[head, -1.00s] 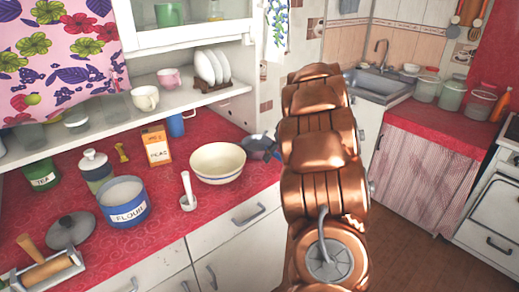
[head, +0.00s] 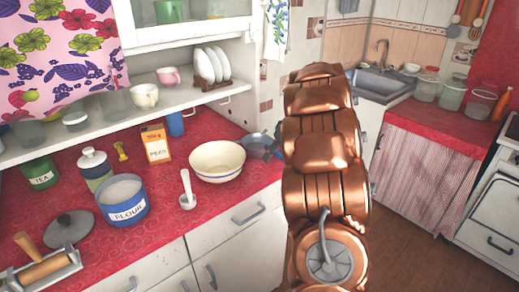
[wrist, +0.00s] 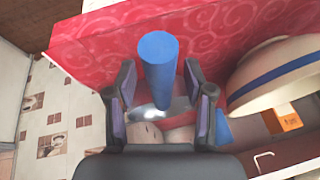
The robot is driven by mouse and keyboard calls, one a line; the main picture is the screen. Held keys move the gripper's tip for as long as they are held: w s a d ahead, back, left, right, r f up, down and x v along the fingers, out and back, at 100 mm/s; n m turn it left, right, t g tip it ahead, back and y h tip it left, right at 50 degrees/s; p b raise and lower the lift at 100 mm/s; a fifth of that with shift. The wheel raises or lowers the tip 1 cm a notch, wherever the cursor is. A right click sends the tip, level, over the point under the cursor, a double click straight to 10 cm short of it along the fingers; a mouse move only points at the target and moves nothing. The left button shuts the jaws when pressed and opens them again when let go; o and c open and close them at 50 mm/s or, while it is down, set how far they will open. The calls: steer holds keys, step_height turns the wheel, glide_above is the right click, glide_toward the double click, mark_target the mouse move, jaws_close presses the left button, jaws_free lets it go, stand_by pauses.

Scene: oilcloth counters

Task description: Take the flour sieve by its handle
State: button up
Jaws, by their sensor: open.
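The flour sieve shows in the head view as a grey-blue piece (head: 258,144) at the counter's right end, partly hidden by my arm. In the wrist view a thick blue cylinder, which looks like its handle (wrist: 158,60), stands up between my gripper's fingers, with a shiny grey-white part at its lower end. My gripper (wrist: 158,82) is open, one finger on each side of the handle, with a gap showing on both sides. The fingers do not appear to touch it.
A cream bowl (head: 217,162) stands left of the sieve and shows large at the right of the wrist view. A pestle (head: 187,190), a peas box (head: 156,143), a blue cylinder (head: 175,124) and a flour canister (head: 122,200) stand further left. A tiled wall is close by.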

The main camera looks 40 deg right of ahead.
jaws_close()
stand_by(0.5)
stand_by(0.3)
